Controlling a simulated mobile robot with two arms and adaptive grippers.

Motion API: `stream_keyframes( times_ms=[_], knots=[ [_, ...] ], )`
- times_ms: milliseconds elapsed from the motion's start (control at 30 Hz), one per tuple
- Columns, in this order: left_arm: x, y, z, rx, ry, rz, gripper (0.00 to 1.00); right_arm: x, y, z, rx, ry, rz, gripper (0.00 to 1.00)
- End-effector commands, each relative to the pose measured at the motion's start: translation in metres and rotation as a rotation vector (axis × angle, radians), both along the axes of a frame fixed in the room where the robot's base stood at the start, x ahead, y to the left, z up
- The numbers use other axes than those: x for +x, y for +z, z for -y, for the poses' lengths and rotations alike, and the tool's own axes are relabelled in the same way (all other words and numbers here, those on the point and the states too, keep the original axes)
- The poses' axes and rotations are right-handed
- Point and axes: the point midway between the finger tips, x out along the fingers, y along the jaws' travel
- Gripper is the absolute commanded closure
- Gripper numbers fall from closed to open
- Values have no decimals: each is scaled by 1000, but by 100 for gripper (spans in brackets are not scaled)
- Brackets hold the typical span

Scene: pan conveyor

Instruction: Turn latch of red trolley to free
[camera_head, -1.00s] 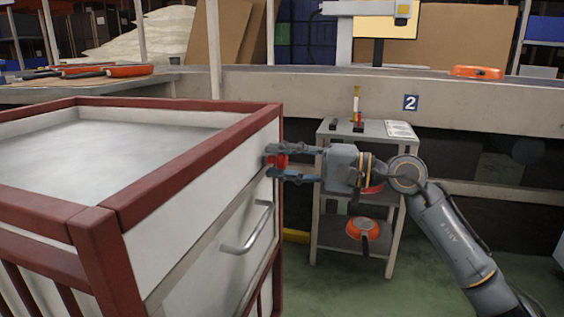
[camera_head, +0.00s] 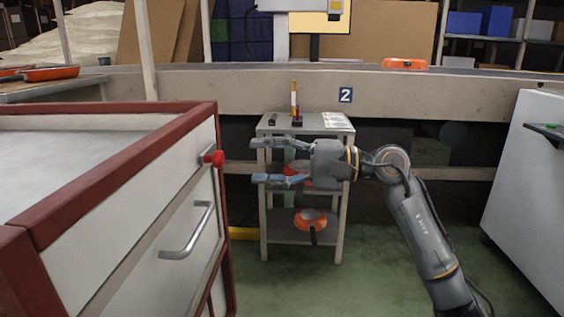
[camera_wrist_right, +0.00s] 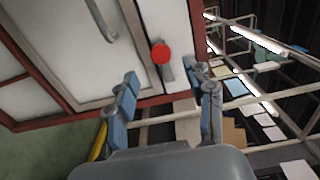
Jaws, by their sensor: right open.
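The red trolley (camera_head: 125,163) stands at the left in the head view, with a red frame and white panels. Its latch has a round red knob (camera_head: 213,157) near the upper right corner of the front. In the right wrist view the knob (camera_wrist_right: 161,53) shows with a short grey bar beside it. My right gripper (camera_head: 257,161) is open and empty, to the right of the knob and apart from it. In the right wrist view the knob lies ahead, between the lines of the spread fingers (camera_wrist_right: 163,82). My left gripper is not in view.
A grey handle (camera_head: 190,232) sits on the trolley front below the latch. A small shelf stand (camera_head: 300,240) with orange pans is behind my right gripper. A conveyor edge (camera_head: 240,92) runs across the back. A white cabinet (camera_head: 530,190) stands at the right. Green floor between is clear.

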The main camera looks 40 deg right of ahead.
Motion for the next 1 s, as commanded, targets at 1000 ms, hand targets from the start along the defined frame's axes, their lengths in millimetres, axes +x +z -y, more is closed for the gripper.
stream_keyframes(
  times_ms=[1000],
  knots=[
    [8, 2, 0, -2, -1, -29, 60, -24, 13, 20, -1, 0, 1, 47]
  ],
)
